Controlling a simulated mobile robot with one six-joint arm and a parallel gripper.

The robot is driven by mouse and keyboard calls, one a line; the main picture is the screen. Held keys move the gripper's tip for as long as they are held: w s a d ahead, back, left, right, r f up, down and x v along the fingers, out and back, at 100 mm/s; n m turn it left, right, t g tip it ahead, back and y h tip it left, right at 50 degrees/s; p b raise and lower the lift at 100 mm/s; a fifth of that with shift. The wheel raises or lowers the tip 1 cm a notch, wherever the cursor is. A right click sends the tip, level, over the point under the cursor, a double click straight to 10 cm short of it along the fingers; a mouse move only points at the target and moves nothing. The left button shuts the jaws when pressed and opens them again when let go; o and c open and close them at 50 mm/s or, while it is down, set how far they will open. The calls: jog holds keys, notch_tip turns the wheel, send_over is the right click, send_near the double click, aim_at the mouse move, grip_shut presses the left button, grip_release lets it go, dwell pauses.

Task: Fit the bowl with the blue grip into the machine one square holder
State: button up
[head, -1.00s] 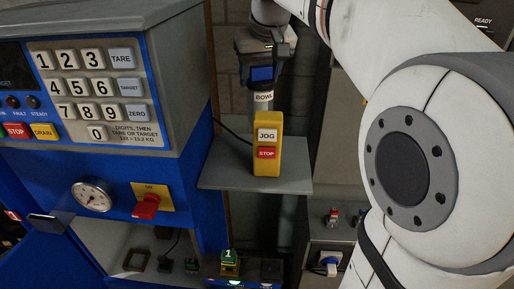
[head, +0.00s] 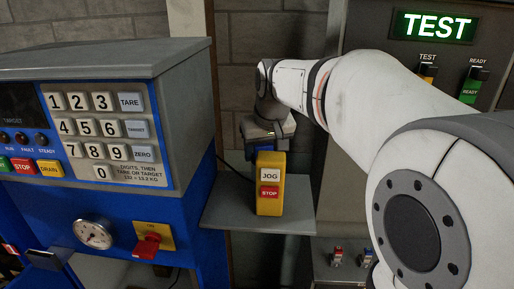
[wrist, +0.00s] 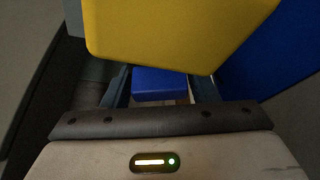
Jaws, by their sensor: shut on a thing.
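My gripper (head: 268,138) is at the small shelf (head: 300,220), low behind a yellow JOG/STOP box (head: 270,200). In the wrist view its fingers (wrist: 160,92) are shut on the blue grip (wrist: 160,82) of the bowl. The bowl's body is hidden behind the box and gripper. Machine one appears to be the blue and grey cabinet (head: 190,190) at left. Its square holder is not in view now; only the top of the lower bay (head: 130,272) shows.
The yellow box (wrist: 175,35) fills the wrist view's top, close beyond the fingers. The blue cabinet side (wrist: 275,80) is at right there. A red-handled valve (head: 148,246) and gauge (head: 93,234) project from the cabinet. A grey panel with a TEST display (head: 434,26) stands at right.

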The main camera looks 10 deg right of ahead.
jog(key=o, duration=1.5)
